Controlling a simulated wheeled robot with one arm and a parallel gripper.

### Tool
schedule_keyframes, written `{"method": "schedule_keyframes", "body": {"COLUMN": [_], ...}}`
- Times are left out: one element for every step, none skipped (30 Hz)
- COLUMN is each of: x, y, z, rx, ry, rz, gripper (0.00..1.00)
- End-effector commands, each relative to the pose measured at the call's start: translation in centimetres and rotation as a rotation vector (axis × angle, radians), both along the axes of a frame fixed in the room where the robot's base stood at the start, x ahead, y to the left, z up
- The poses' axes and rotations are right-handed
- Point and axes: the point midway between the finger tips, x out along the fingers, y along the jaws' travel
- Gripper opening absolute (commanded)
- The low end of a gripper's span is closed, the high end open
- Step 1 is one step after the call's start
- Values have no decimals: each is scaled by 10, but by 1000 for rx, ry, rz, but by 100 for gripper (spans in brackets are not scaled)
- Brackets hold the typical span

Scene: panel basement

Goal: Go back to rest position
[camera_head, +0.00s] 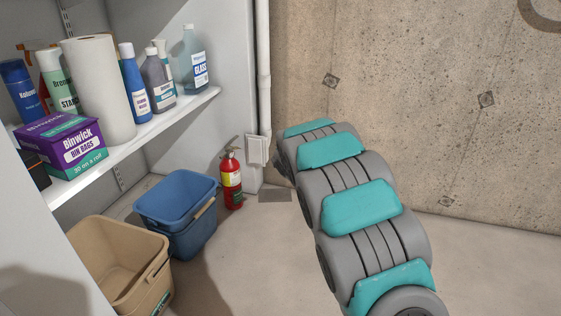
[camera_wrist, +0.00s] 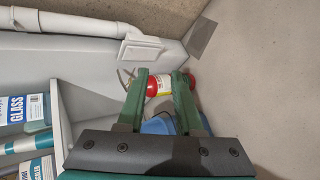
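My gripper (camera_wrist: 161,74) shows in the wrist view with two green fingers apart and nothing held between them. Beyond the fingertips I see a red fire extinguisher with a pale label (camera_wrist: 158,85), partly hidden by the fingers. In the head view my grey and teal arm stretches from the lower right up toward the wall corner. My gripper cannot be made out there. The fire extinguisher (camera_head: 231,180) stands on the floor left of my arm.
A white shelf (camera_head: 190,104) at left holds bottles, a paper roll (camera_head: 100,90) and a purple bin bag box (camera_head: 62,145). A blue bin (camera_head: 178,205) and a beige bin (camera_head: 120,262) stand below. A concrete wall (camera_head: 420,80) is behind; floor at right is clear.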

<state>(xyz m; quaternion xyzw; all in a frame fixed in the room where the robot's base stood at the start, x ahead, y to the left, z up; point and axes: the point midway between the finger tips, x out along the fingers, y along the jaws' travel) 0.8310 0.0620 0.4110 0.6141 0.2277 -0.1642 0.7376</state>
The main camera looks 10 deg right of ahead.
Motion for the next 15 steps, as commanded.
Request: {"method": "schedule_keyframes", "body": {"x": [0, 0, 0, 0, 0, -2, -3, -6, -12, -18, -25, -36, -46, -57, -73], "y": [0, 0, 0, 0, 0, -2, -4, -7, -12, -17, -23, -31, -39, -46, -56], "z": [0, 0, 0, 0, 1, 1, 3, 5, 8, 11, 13, 17, 20, 23, 26], "rx": [0, -1, -1, -1, 0, 2, 7, 13, 25, 35, 50, 74, 93, 113, 143], "ry": [0, 0, 0, 0, 0, 3, 7, 13, 24, 36, 50, 71, 90, 110, 136], "rz": [0, 1, 1, 1, -1, -7, -15, -28, -52, -75, -103, -146, -184, -224, -278], "gripper": [35, 35, 35, 35, 35, 35, 35, 35, 35, 35, 35, 35, 35, 35, 35]}}
